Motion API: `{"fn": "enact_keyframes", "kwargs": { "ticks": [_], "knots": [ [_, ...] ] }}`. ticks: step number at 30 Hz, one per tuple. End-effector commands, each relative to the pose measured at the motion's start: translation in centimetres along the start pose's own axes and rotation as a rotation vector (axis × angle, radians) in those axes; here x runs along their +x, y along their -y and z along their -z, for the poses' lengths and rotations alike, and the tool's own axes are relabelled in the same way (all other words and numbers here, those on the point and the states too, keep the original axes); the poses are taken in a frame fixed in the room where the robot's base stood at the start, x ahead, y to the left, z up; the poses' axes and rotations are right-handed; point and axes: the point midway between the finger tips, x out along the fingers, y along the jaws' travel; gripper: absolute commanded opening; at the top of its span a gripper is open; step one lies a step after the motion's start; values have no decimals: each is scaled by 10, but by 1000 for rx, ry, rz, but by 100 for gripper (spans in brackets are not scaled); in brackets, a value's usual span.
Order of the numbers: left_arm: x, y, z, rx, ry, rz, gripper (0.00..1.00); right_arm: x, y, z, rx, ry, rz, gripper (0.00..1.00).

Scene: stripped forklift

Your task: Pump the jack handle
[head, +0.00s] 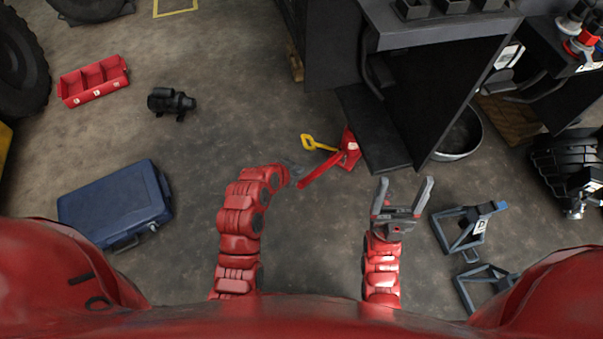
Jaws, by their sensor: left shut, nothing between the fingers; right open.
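A red jack (350,150) sits on the floor beside the black forklift body. Its red handle (318,172) slopes from the jack down to the left. A yellow piece (318,144) lies or stands at the jack's left side; I cannot tell whether it is attached. My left gripper (300,169) is shut and empty, dark and small in view, close to the handle's left end. I cannot tell if it touches the handle. My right gripper (405,188) is open and empty, its two grey fingers spread, below and right of the jack and apart from it.
The black forklift body (420,90) with its low step (372,130) blocks the space beyond the jack. Grey jack stands (466,228) stand at the right. A blue case (115,205), a red tray (94,80) and a black motor-like part (171,102) lie left. The floor between is clear.

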Motion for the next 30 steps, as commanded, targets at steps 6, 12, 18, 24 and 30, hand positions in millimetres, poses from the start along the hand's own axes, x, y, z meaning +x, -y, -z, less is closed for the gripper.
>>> {"fn": "enact_keyframes", "kwargs": {
  "ticks": [6, 12, 18, 24, 30],
  "knots": [
    [38, 0, -2, 0, 2, -1, 0, -11, 1, -2, 0, 0, 0, 78],
    [78, -1, -3, 0, 4, -2, 0, -21, 1, -4, 0, 0, 0, 78],
    [100, 0, -18, -2, 3, 0, 0, -31, 2, -5, 0, 0, 0, 78],
    [103, -1, -37, -1, 3, -1, 0, -36, 2, -6, 0, 0, 0, 78],
    [103, 0, -40, 0, 2, 0, 0, -36, 2, -6, 0, 0, 0, 78]
  ]
}}
